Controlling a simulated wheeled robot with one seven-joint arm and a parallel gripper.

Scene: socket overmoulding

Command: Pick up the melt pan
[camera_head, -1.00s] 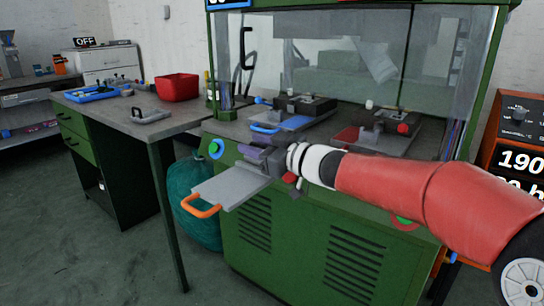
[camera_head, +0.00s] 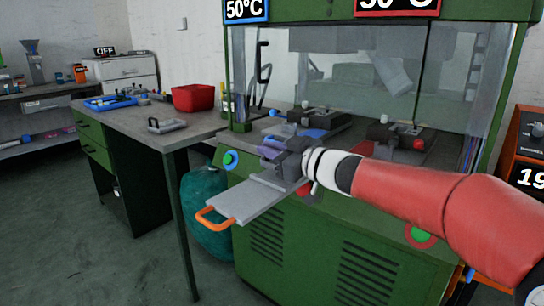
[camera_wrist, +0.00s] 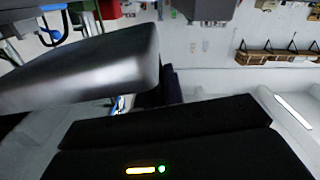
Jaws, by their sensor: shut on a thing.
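The grey, flat melt pan (camera_head: 252,199) with an orange handle is in front of the green machine, at the middle of the head view. Its handle end points to the lower left, away from my gripper. My gripper (camera_head: 284,158) is shut on the pan near its other end, where the jaws partly hide the contact. In the wrist view a smooth grey metal slab with a rounded end (camera_wrist: 85,68), which looks like the pan, fills the upper left, close to the black gripper body. I cannot tell whether the pan touches the machine.
The green machine (camera_head: 330,255) stands right behind the pan, with blue- and red-handled plates inside its glazed bay. The workbench (camera_head: 205,125) at left carries a red bin (camera_head: 193,98), a blue tray (camera_head: 110,103) and a small grey tray (camera_head: 167,125). The floor at lower left is clear.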

